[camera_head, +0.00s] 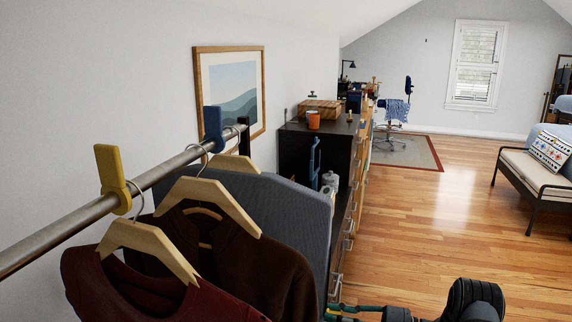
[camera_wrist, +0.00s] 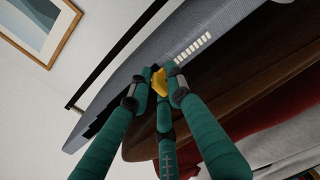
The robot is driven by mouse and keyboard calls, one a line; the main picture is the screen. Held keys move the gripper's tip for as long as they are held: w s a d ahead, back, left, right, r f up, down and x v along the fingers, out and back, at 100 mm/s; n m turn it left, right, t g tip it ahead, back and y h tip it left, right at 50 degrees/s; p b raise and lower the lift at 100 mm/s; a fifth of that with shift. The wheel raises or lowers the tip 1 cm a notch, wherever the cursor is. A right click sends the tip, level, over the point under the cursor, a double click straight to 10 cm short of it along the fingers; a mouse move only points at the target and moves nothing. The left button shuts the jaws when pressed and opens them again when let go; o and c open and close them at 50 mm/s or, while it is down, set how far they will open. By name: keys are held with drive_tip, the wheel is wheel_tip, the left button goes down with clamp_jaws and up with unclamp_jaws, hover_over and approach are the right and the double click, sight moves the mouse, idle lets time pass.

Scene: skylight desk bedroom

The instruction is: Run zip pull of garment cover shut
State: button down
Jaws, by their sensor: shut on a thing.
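In the wrist view the green fingers of my gripper (camera_wrist: 160,84) are closed around a yellow zip pull (camera_wrist: 158,79). The pull lies at the grey garment cover (camera_wrist: 140,72), and a short row of white zip teeth (camera_wrist: 194,47) runs up and right from it. In the head view the grey cover (camera_head: 300,195) hangs on the rail behind a brown garment. Its zip and the pull are hidden there.
A metal rail (camera_head: 82,218) carries a yellow clip (camera_head: 112,180) and a blue clip (camera_head: 213,128). A dark red garment (camera_head: 110,285) and a brown garment (camera_head: 250,262) hang in front of the cover. A dark drawer unit (camera_head: 345,150) stands just beyond.

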sight(327, 277)
drive_tip(key=shift+r+p, duration=2.35)
drive_tip(key=shift+r, duration=0.65)
drive_tip(key=shift+r+p, duration=2.4)
drive_tip(key=shift+r, duration=0.6)
wheel_tip(327, 277, up, 6)
drive_tip(key=p, duration=0.5)
drive_tip(key=shift+r+p, duration=1.5)
drive_tip(key=shift+r, duration=0.45)
drive_tip(key=c, duration=1.7)
unclamp_jaws()
drive_tip(key=shift+f, duration=0.2)
